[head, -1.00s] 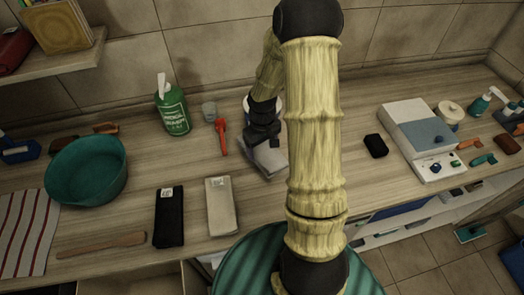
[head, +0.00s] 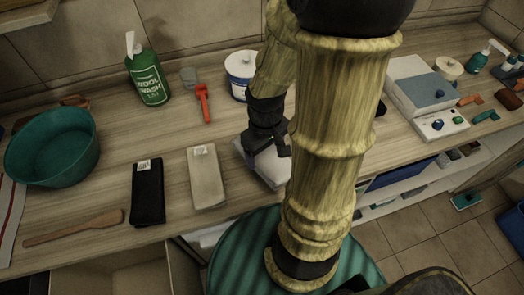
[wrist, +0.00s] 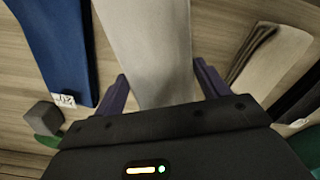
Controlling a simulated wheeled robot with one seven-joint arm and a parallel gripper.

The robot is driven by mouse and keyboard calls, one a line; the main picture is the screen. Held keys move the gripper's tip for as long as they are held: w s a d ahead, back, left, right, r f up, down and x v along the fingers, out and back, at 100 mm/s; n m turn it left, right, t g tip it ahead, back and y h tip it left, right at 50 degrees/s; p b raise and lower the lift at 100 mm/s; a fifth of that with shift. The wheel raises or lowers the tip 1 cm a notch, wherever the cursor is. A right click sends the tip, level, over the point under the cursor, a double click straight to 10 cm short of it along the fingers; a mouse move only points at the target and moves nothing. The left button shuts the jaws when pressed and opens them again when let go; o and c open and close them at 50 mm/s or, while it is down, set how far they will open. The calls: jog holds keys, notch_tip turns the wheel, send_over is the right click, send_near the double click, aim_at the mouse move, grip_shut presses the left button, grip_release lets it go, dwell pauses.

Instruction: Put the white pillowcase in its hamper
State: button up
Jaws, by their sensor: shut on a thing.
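The white pillowcase (head: 256,166) is a pale folded cloth under my gripper in the head view, partly hidden by my arm. My gripper (head: 268,145) is shut on it. In the wrist view the pillowcase (wrist: 150,45) runs between the two dark fingers of my gripper (wrist: 157,85). I cannot tell how far it is above the counter. I cannot tell which container is its hamper.
A beige folded cloth (head: 207,177) and a black one (head: 148,192) lie on the counter to the left. A blue tagged cloth (wrist: 52,40) shows in the wrist view. A teal basin (head: 52,148) and green bottle (head: 147,78) stand farther left. An open box (head: 125,280) is below the counter's edge.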

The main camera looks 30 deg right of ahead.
jog(key=s+b, duration=0.1)
jog(key=b, duration=0.1)
jog(key=shift+s+a+f+b, duration=0.15)
jog(key=shift+s+f+b, duration=0.05)
jog(key=shift+b, duration=0.15)
jog(key=shift+s+a+r+b, duration=0.1)
jog(key=shift+s+r+b, duration=0.1)
jog(key=shift+s+b, duration=0.15)
dwell(0.4)
